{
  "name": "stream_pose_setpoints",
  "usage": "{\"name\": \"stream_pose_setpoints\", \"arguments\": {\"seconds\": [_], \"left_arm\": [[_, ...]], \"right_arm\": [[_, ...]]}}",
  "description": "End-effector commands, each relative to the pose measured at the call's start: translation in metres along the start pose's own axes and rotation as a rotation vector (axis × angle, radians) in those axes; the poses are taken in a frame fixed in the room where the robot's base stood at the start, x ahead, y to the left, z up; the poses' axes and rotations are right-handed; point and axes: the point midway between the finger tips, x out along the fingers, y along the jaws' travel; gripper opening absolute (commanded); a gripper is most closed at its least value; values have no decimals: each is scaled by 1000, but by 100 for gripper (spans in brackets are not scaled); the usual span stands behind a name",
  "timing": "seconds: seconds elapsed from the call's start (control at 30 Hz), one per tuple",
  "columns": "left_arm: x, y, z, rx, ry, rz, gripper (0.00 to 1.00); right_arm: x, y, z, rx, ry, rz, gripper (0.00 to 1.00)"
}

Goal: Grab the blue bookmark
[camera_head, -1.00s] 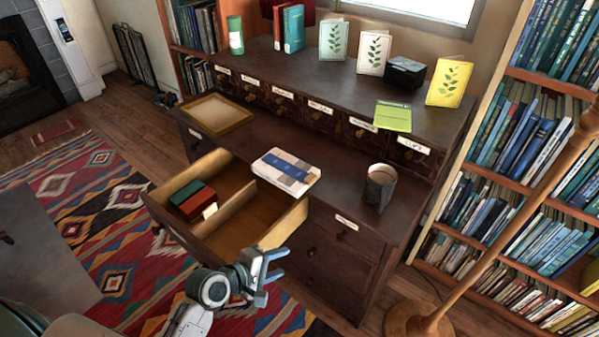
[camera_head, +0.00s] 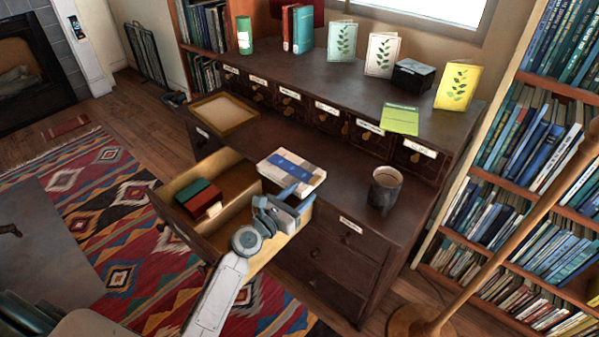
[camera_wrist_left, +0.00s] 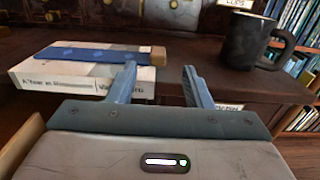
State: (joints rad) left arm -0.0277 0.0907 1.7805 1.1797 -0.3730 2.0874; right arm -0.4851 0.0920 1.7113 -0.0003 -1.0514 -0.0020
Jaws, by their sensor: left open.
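The blue bookmark (camera_head: 292,164) lies flat across the top of a white book (camera_head: 305,181) on the desk, just behind the open drawer. In the left wrist view the bookmark (camera_wrist_left: 95,54) has a tan end piece at its right end, close to my left fingertip. My left gripper (camera_head: 297,199) is open and empty, over the drawer's right side and just in front of the book. In the left wrist view the left finger (camera_wrist_left: 126,82) overlaps the book's right part; the right finger stands clear of it. My right gripper is not in view.
The open drawer (camera_head: 172,207) holds red and green books (camera_head: 200,198). A dark mug (camera_head: 384,188) stands right of the white book, and a framed tray (camera_head: 225,112) lies to the left. A lamp pole and bookcase stand on the right.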

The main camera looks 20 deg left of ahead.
Motion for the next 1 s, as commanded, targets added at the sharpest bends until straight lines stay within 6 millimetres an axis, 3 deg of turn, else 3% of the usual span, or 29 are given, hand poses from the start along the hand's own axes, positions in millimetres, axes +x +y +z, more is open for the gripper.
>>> {"name": "stream_pose_setpoints", "arguments": {"seconds": [0.4,0.67,0.7,0.9,1.0], "left_arm": [[50,2,2,1,1,0,45],[54,3,3,3,1,0,45],[54,3,3,3,1,0,44],[54,3,2,3,1,0,4],[54,3,2,3,1,0,0]], "right_arm": [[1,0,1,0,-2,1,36],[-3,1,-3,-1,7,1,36],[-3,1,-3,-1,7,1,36],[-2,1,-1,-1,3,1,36],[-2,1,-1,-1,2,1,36]]}}
